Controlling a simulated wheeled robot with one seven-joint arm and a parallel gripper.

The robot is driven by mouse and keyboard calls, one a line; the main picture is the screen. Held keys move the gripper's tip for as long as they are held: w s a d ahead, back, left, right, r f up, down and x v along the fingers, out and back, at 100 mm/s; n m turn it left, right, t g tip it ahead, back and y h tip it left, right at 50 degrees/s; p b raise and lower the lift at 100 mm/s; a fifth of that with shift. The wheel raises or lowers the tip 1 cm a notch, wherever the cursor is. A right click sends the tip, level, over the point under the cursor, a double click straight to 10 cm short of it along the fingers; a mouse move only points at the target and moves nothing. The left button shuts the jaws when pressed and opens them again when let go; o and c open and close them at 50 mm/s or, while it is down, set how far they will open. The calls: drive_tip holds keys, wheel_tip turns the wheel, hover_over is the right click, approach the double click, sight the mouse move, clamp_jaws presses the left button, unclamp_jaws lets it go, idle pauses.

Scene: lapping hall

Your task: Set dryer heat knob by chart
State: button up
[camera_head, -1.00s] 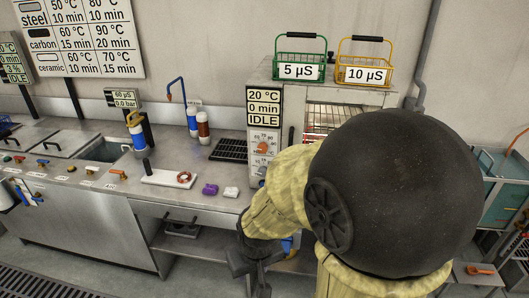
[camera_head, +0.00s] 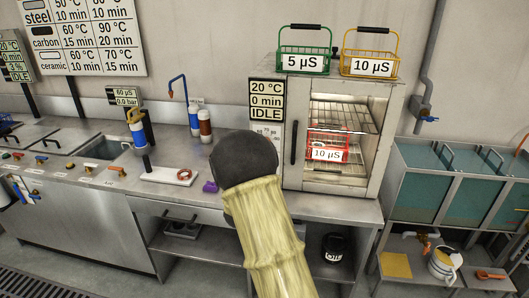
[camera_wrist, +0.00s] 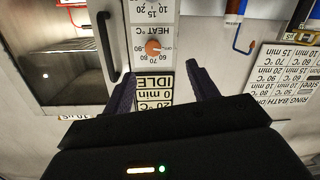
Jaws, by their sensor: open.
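The dryer (camera_head: 380,145) stands on the counter, with a display (camera_head: 266,101) reading 20 °C, 0 min, IDLE. Its orange heat knob (camera_wrist: 153,47) shows in the upside-down wrist view, under "HEAT °C" and ringed by numbers; I cannot tell its exact setting. My arm hides the knob in the head view. My gripper (camera_wrist: 160,80) is open and empty; its fingers are apart on either side of the display, and the knob shows past the tips. The wall chart (camera_head: 85,40) lists steel, carbon and ceramic with temperatures and minutes; it also shows in the wrist view (camera_wrist: 288,78).
A red basket (camera_head: 327,149) labelled 10 µS sits inside the dryer, beside a vertical door handle (camera_head: 294,142). Green (camera_head: 303,62) and yellow (camera_head: 369,65) baskets stand on top.

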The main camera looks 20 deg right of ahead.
drive_tip(key=shift+w+d+r+t+h, duration=0.1)
drive_tip(key=shift+w+d+t+h, duration=0.25)
drive_tip(key=shift+d+h, duration=0.35)
drive_tip(key=p+x, duration=0.3)
drive_tip(key=x, duration=1.4)
drive_tip(key=shift+w, duration=0.1)
drive_tip(key=c, duration=1)
